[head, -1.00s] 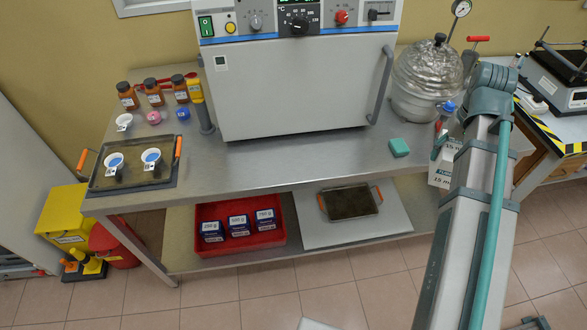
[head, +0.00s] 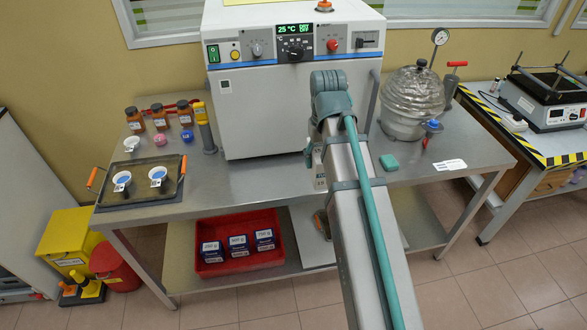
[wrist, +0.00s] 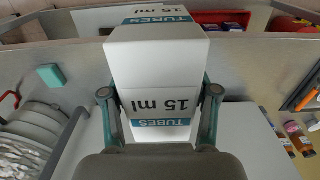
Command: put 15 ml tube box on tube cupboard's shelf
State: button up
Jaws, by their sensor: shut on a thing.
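The 15 ml tube box (wrist: 158,55) is a white carton with a teal "TUBES" band and "15 ml" lettering. My gripper (wrist: 160,95) is shut on it in the wrist view, with one teal finger on each side of the box. In the head view my arm hides most of the gripper and box; a small part of the box (head: 320,178) shows left of the arm, in front of the oven. The box is held over or near the bench's front part. I cannot make out the tube cupboard or its shelf in these frames.
The steel bench (head: 260,180) carries a white oven (head: 265,110), a glass desiccator (head: 411,100), a teal block (head: 389,162) and a tray (head: 140,184) with two dishes. A red bin (head: 207,268) of boxes is on the lower shelf. Floor in front is clear.

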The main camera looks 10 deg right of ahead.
jog(key=shift+w+a+f+p, duration=0.3)
jog(key=shift+w+f+p, duration=0.3)
jog(key=shift+w+f, duration=1.45)
jog(key=shift+w+a+f+p, duration=0.35)
jog(key=shift+w+f+p, duration=0.25)
jog(key=shift+w+f, duration=1.4)
jog(key=shift+w+a+f+p, duration=0.3)
jog(key=shift+w+f+p, duration=0.3)
jog(key=shift+w+f, duration=1.45)
jog(key=shift+f, duration=0.15)
jog(key=o, duration=1.3)
jog(key=shift+o, duration=0.2)
notch_tip(320, 180, up, 11)
jog(key=b, duration=0.2)
jog(key=shift+o, duration=0.4)
jog(key=shift+r, duration=0.7)
